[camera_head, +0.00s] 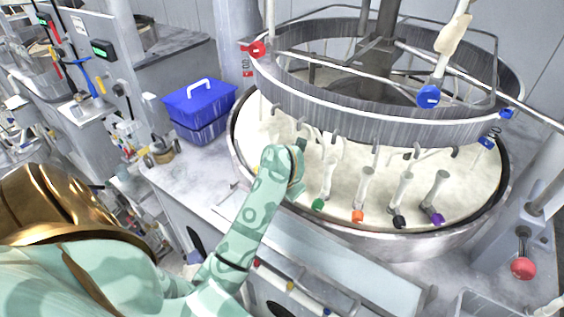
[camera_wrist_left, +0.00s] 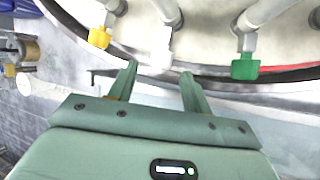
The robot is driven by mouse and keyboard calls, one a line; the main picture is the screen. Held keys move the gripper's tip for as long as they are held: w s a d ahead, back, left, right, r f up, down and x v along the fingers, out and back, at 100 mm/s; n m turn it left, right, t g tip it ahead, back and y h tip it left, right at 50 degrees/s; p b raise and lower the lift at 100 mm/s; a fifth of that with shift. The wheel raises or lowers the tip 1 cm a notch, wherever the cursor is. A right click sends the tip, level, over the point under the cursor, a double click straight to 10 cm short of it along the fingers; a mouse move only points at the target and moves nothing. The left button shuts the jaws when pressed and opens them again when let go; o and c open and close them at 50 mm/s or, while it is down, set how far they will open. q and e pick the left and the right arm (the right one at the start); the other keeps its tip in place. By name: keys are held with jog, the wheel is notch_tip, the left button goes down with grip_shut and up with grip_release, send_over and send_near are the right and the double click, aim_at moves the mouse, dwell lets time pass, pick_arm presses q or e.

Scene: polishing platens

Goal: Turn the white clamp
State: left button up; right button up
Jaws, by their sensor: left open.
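The white clamp (camera_wrist_left: 155,61) shows in the left wrist view, between a yellow clamp (camera_wrist_left: 99,38) and a green clamp (camera_wrist_left: 246,67). It hangs on a pale rod at the rim of the platen. My left gripper (camera_wrist_left: 159,75) is open, one finger on each side of the white clamp's lower end. I cannot tell whether the fingers touch it. In the head view my left wrist (camera_head: 290,170) is over the front left rim of the round basin (camera_head: 300,210) and hides the white clamp. My right gripper is not in view.
Green (camera_head: 318,204), orange (camera_head: 358,216), black (camera_head: 399,221) and purple (camera_head: 437,218) clamps line the basin to the right of my left gripper. A grey ring (camera_head: 340,120) hangs above. A blue box (camera_head: 200,110) stands left of the basin. A red knob (camera_head: 523,268) is at right.

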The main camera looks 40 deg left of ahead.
pick_arm(q)
jog(key=shift+x, duration=1.4)
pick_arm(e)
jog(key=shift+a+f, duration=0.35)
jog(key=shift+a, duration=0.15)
pick_arm(q)
jog(key=shift+s, duration=0.1)
jog(key=c, duration=1)
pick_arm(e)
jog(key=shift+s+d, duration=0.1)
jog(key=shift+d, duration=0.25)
pick_arm(q)
jog(key=shift+r+h, duration=0.1)
jog(key=shift+h, duration=0.2)
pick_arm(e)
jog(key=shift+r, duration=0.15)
pick_arm(q)
jog(key=shift+a+f+n+t+h+b, duration=0.15)
jog(key=shift+a+n+h+b, duration=0.3)
jog(key=shift+h, duration=1.8)
jog(key=shift+a+f+n+t+h+b, duration=0.2)
jog(key=shift+n+h, duration=0.4)
jog(key=shift+h, duration=1.6)
jog(key=shift+a+f+n+t+h+b, duration=0.1)
jog(key=shift+a+n+h+b, duration=0.3)
jog(key=shift+h, duration=1.85)
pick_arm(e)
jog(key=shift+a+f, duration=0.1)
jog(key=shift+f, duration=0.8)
